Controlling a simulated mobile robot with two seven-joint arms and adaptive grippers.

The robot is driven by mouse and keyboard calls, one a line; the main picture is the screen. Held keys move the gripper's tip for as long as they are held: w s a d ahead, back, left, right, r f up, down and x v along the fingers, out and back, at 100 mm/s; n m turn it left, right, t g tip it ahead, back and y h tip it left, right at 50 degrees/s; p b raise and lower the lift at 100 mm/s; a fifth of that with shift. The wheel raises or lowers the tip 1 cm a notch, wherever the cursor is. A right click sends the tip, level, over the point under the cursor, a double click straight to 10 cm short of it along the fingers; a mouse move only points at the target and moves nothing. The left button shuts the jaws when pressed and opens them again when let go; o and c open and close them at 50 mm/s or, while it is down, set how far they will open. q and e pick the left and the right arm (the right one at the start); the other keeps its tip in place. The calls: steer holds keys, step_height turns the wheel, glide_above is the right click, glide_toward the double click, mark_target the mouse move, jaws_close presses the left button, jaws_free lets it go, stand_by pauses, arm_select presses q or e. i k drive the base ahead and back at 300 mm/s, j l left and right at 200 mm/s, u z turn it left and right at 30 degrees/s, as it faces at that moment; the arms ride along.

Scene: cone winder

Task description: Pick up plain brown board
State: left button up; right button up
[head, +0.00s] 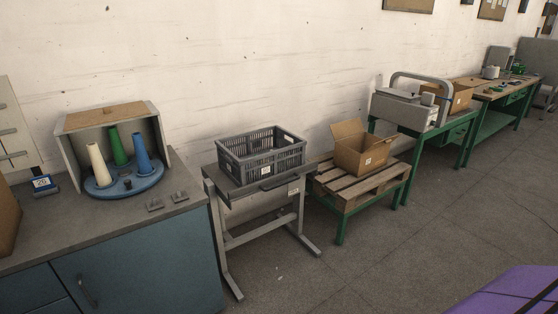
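A flat brown board (105,117) lies on top of an open-fronted grey housing (155,122) on the left cabinet. It looks plain, with no print that I can make out. Another brown piece (8,222) is cut off by the left picture edge, so I cannot tell if it is a board or a box. Neither of my grippers is in view.
White, green and blue cones (142,153) stand on a blue disc under the board. A grey crate (262,153) sits on a stand. An open carton (362,150) stands on a pallet. Floor in front (380,260) is mostly clear; something purple (510,292) fills the bottom right.

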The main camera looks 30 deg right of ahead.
mark_target(88, 117)
steer(key=i+l+z, duration=0.3)
steer(key=i, duration=0.3)
steer(key=i+l+z, duration=0.25)
steer(key=i, duration=0.4)
steer(key=i+l+z, duration=0.15)
steer(key=i+z, duration=0.15)
steer(key=i, duration=0.35)
steer(key=k+u, duration=0.2)
steer(key=u, duration=1.3)
steer(key=z, duration=0.45)
steer(key=j+z, duration=0.15)
steer(key=z, duration=0.8)
steer(key=k+j+z, duration=0.1)
steer(key=z, duration=0.35)
